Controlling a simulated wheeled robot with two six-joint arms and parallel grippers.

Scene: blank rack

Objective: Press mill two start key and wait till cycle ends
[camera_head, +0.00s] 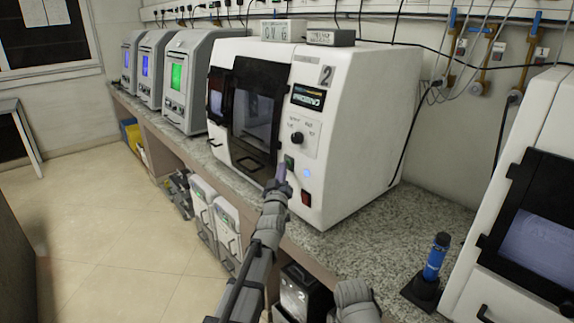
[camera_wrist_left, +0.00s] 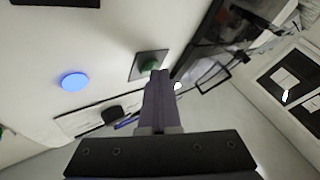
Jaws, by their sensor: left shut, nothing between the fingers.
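Mill two (camera_head: 347,112) is the white machine marked "2" in the middle of the head view. Its dark-framed window (camera_head: 257,105) is closed. A lit display (camera_head: 307,97) sits above a black knob (camera_head: 297,138). Below the knob is a green key (camera_head: 290,161) on a dark square plate; it also shows in the wrist view (camera_wrist_left: 149,65). My left gripper (camera_head: 281,174) is shut and empty, its fingertips (camera_wrist_left: 158,76) at the green key's edge. I cannot tell whether they touch it. A round blue-lit button (camera_wrist_left: 75,82) is beside the key.
A red switch (camera_head: 306,198) is low on the mill's front. A blue cylinder in a black stand (camera_head: 434,262) stands on the granite counter (camera_head: 355,235) at right. Another white machine (camera_head: 525,220) is at far right. Grey machines (camera_head: 190,75) line the left.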

